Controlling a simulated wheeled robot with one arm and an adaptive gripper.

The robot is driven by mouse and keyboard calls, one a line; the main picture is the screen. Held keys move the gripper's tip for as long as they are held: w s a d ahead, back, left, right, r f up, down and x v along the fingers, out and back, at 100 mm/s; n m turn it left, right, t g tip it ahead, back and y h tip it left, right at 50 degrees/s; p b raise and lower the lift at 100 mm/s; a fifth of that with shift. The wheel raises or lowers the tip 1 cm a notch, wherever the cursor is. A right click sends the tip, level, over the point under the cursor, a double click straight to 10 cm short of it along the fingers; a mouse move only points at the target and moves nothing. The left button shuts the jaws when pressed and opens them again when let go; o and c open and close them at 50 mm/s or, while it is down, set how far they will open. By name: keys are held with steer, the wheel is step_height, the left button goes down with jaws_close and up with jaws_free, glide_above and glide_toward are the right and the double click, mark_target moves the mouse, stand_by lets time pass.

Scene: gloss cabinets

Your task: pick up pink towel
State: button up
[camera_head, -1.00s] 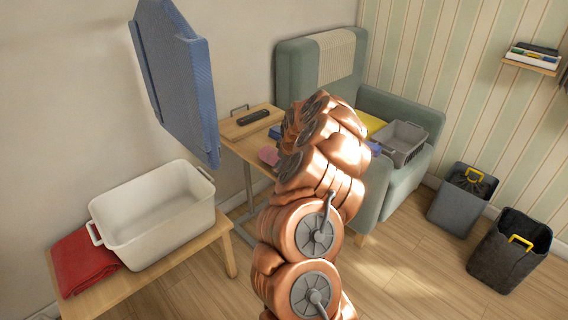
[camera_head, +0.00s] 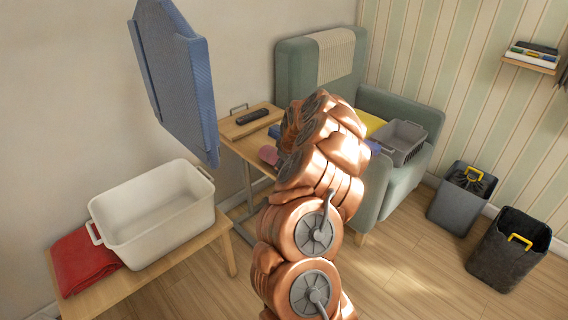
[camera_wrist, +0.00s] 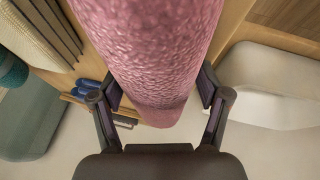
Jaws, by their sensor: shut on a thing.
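The pink towel (camera_wrist: 150,50) looks like a rolled, textured bundle and fills the upper middle of the wrist view. My gripper (camera_wrist: 163,98) is shut on it, with one finger against each side. In the head view only a small part of the pink towel (camera_head: 268,155) shows, at the side table's edge just left of my arm. My arm hides the gripper and most of the towel there. I cannot tell from these views whether the towel still touches the table.
A wooden side table (camera_head: 245,148) holds a dark remote (camera_head: 252,117). A green armchair (camera_head: 400,185) carries a grey basket (camera_head: 403,143). A white tub (camera_head: 155,215) and red cloth (camera_head: 82,262) sit on a bench. Two dark bins (camera_head: 462,198) stand on the right. Floor between is clear.

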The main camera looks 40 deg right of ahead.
steer(key=shift+r, duration=0.1)
steer(key=shift+r+b, duration=0.4)
steer(key=shift+r, duration=1.3)
steer(key=s+a+b, duration=0.1)
steer(key=s+a, duration=0.2)
steer(key=a, duration=0.4)
steer(key=s+a+r+b, duration=0.1)
steer(key=s+a, duration=0.3)
steer(key=a, duration=0.3)
steer(key=shift+a+r+b, duration=0.15)
steer(key=shift+r+b, duration=0.05)
steer(key=shift+b, duration=0.15)
